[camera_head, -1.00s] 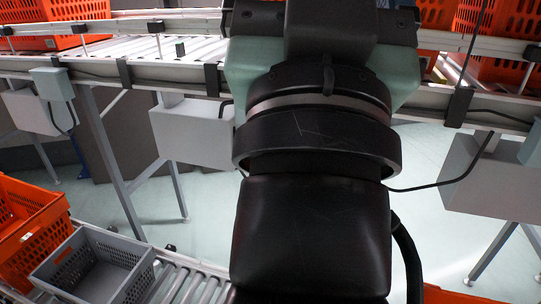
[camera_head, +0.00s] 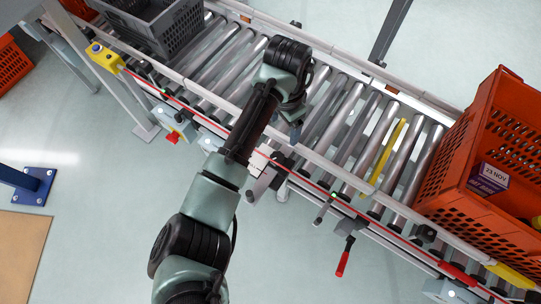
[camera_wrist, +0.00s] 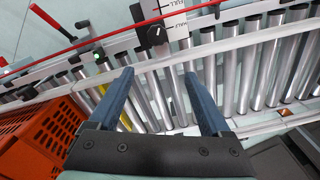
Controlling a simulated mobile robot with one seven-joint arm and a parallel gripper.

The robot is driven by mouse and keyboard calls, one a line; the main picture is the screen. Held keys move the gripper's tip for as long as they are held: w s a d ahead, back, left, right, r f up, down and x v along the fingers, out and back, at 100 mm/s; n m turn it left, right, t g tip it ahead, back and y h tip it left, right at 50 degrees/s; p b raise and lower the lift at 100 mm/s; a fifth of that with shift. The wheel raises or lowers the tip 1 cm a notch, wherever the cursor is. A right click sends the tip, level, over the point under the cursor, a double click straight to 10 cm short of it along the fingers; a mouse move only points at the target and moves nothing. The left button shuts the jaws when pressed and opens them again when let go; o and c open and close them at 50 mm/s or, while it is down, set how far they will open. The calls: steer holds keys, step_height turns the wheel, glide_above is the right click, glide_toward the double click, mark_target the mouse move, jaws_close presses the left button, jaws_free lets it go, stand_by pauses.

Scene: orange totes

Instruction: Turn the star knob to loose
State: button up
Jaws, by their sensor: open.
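The wrist view shows a dark knob (camera_wrist: 154,33) with a pale mark, on a black block beside a white lettered label (camera_wrist: 174,18). It lies at the conveyor's side rail, beyond my fingertips; whether it is the star knob, and its setting, I cannot tell. In the head view a dark fitting (camera_head: 280,159) at the rail's near side seems to be the same part. My gripper (camera_wrist: 158,76) is open and empty, its two blue fingers wide apart over the rollers. In the head view my gripper (camera_head: 295,130) points down over the rail, partly hidden by the wrist.
A roller conveyor (camera_head: 340,110) runs diagonally, with a red cord along its near side. An orange tote (camera_head: 440,165) stands at right, a grey crate (camera_head: 180,35) at upper left. A red-handled lever (camera_head: 344,258) sticks out toward the near side. A yellow box (camera_head: 104,56) is at left.

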mark_target(277, 158)
steer(key=shift+g, duration=0.3)
steer(key=f+b, duration=0.1)
steer(key=f, duration=0.3)
steer(key=s+f+b, duration=0.1)
steer(key=f, duration=0.4)
steer(key=a+f+b, duration=0.1)
steer(key=f, duration=0.4)
steer(key=shift+s+f, duration=0.15)
steer(key=shift+f, duration=0.05)
jaws_close()
